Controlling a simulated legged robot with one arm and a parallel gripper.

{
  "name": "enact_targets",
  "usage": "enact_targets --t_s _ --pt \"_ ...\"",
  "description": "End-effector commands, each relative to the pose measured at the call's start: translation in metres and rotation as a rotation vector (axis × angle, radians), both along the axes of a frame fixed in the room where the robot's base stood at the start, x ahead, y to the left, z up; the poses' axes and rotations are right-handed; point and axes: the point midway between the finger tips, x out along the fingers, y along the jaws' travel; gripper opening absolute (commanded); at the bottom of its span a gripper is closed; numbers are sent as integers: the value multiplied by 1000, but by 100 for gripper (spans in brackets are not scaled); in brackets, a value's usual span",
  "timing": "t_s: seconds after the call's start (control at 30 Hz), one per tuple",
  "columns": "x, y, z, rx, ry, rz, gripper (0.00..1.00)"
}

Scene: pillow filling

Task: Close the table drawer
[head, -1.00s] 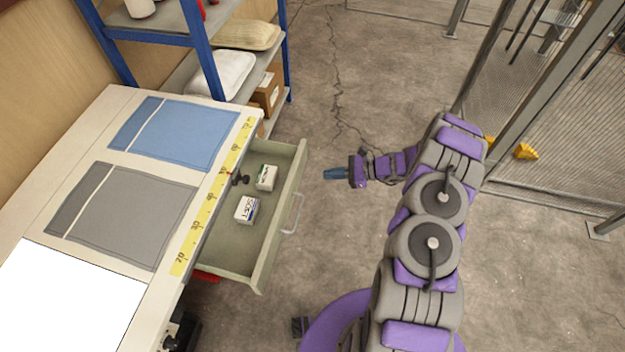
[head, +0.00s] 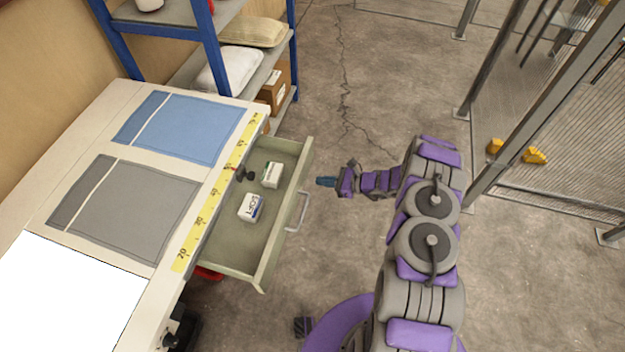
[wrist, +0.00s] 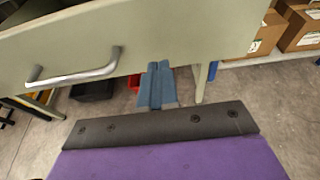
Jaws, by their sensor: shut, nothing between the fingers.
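The table drawer (head: 262,250) is pulled out from the table (head: 60,225) and stands open. Its metal handle (head: 298,212) is on the outer front; in the wrist view the handle (wrist: 72,78) is left of my fingers. Two small white boxes and a dark item lie inside the drawer. My gripper (head: 322,182) is shut and empty, just outside the drawer front in the head view. In the wrist view my gripper (wrist: 157,75) points at the lower edge of the drawer front (wrist: 190,35); I cannot tell whether it touches.
Blue shelving (head: 212,55) with pillows and cardboard boxes stands beyond the table's far end. A mesh fence (head: 560,130) is on the right. The concrete floor (head: 370,80) between them is clear.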

Motion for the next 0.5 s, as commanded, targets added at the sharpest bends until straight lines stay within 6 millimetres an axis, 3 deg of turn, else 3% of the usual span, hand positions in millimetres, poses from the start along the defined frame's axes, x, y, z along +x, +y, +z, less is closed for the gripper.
enact_targets --t_s 0.2,0.5 --pt "10 29 -1 2 -1 2 0" --pt "14 40 0 2 0 1 0"
